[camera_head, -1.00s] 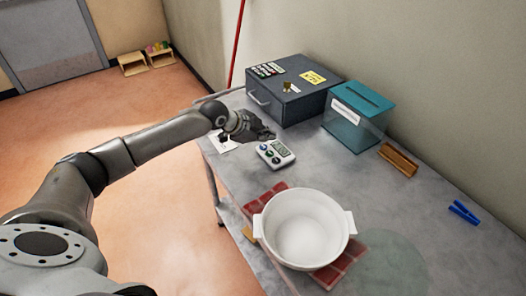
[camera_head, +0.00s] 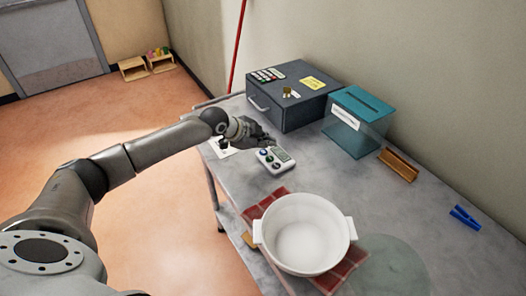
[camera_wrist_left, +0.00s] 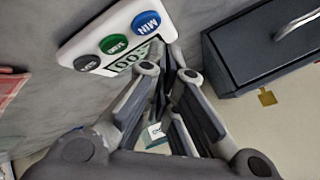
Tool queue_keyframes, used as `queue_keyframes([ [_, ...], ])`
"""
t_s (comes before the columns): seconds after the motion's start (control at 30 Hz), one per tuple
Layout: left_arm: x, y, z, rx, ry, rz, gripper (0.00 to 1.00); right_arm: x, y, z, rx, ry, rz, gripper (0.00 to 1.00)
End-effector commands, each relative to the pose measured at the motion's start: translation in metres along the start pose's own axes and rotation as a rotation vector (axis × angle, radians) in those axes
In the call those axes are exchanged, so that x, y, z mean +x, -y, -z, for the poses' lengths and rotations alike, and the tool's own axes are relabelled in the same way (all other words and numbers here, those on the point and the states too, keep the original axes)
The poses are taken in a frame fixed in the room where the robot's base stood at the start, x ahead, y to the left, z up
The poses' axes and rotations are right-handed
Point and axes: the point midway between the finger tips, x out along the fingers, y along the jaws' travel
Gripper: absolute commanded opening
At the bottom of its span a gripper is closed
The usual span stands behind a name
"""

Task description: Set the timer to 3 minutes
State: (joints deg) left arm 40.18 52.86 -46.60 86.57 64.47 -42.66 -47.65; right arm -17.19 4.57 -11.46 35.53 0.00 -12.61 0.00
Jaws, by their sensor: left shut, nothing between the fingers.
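The timer (camera_head: 274,160) is a small white device lying on the grey table, with a display and round buttons. In the left wrist view the timer (camera_wrist_left: 90,40) shows a blue MIN button (camera_wrist_left: 146,22), a green button (camera_wrist_left: 115,43) and a dark button (camera_wrist_left: 87,63). Its display (camera_wrist_left: 128,62) is partly hidden by my fingers; zeros are readable. My left gripper (camera_head: 272,141) is shut and empty, just beyond the timer at its display side. In the left wrist view its fingertips (camera_wrist_left: 168,62) are beside the display; I cannot tell whether they touch. My right gripper is not in view.
A dark cash box (camera_head: 290,98) and a teal box (camera_head: 357,122) stand behind the timer. A white pot (camera_head: 303,234) sits on a red mat (camera_head: 280,199) in front. A wooden holder (camera_head: 398,165) and blue clip (camera_head: 465,217) lie right. A paper (camera_head: 222,149) lies left.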

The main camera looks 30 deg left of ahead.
Motion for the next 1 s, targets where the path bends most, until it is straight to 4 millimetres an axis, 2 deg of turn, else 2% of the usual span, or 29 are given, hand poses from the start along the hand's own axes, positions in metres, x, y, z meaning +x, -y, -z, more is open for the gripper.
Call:
queue_keyframes([
  [1.0, 0.0061, -0.0046, -0.0045, 0.000, 0.000, 0.000, 0.00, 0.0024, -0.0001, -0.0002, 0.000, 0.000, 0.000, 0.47],
])
